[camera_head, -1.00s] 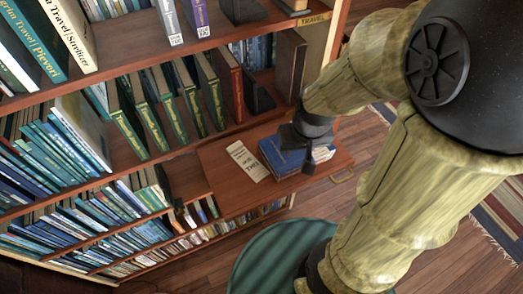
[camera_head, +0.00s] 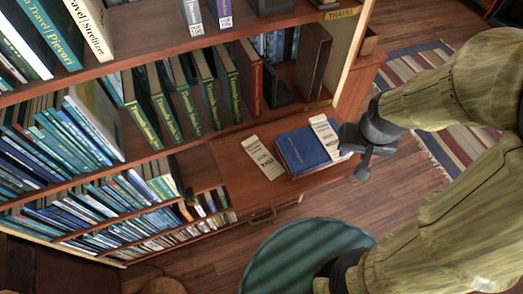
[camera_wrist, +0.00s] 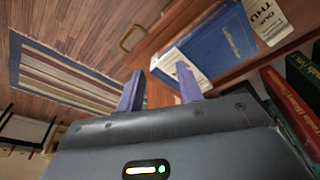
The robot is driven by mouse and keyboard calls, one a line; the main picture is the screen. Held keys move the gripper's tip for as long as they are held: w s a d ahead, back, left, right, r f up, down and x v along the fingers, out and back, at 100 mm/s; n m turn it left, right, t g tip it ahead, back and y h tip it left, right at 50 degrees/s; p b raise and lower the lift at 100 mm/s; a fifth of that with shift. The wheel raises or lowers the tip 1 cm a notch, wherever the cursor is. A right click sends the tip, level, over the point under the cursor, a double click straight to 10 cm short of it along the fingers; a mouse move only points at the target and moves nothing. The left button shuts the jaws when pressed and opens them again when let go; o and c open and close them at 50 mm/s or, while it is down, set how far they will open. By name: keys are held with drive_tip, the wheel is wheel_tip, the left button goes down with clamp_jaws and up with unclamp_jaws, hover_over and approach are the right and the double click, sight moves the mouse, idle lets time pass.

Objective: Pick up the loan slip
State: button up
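Two pale printed paper slips show, and I cannot tell which is the loan slip. One slip (camera_head: 263,158) lies flat on the wooden ledge, left of a blue book (camera_head: 303,150); it shows at the top right of the wrist view (camera_wrist: 265,18). The other slip (camera_head: 323,134) lies at the blue book's right side, close to my gripper (camera_head: 358,152). In the wrist view this white slip (camera_wrist: 176,62) is just past my fingertips (camera_wrist: 158,72), partly behind the right finger. My fingers are apart, with nothing seen gripped between them.
The wooden ledge (camera_head: 222,185) juts from a bookcase with shelves of upright books. A brass handle (camera_head: 262,215) is on its front. A dark green round seat (camera_head: 300,252) stands below it. A striped rug (camera_head: 455,135) lies on the floor to the right, where the floor is open.

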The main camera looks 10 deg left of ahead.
drive_tip(key=shift+o, duration=2)
drive_tip(key=shift+w+a, duration=0.15)
drive_tip(key=shift+a, duration=0.1)
wheel_tip(320, 180, up, 4)
drive_tip(key=n+g, duration=0.3)
drive_tip(key=n, duration=0.6)
hover_over(260, 154)
drive_tip(key=shift+d, duration=0.1)
wheel_tip(260, 154, down, 12)
drive_tip(key=p, duration=0.2)
drive_tip(key=shift+f+p, duration=0.1)
drive_tip(key=shift+p, duration=0.3)
